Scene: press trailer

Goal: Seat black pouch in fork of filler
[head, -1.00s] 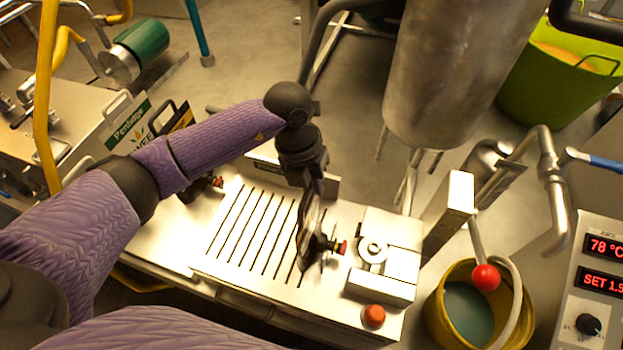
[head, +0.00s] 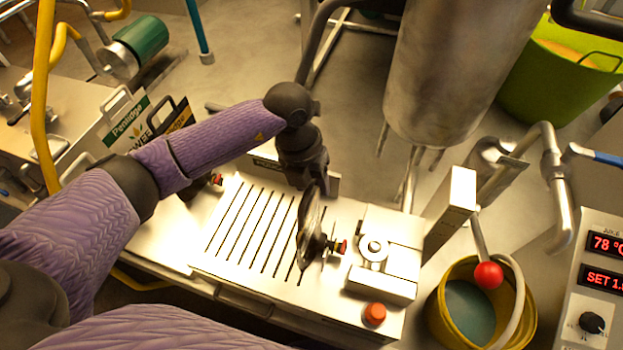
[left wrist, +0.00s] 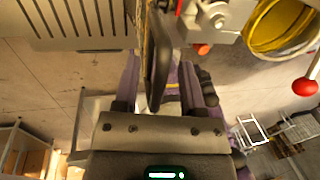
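The black pouch (head: 311,225) stands edge-on at the right end of the slotted plate, its red-capped spout (head: 343,247) pointing right at the filler (head: 388,255). The fork is too small and covered to make out, so I cannot tell whether the spout is fully in it. My left gripper (head: 316,188) is at the pouch's upper edge. My right gripper is not in view.
Another red-capped item (head: 217,180) is partly hidden by my left arm. An orange-red button (head: 374,314) is at the filler's front. A red-knobbed lever (head: 488,275) and yellow bucket (head: 437,310) stand to the right. A steel tank (head: 450,70) rises behind.

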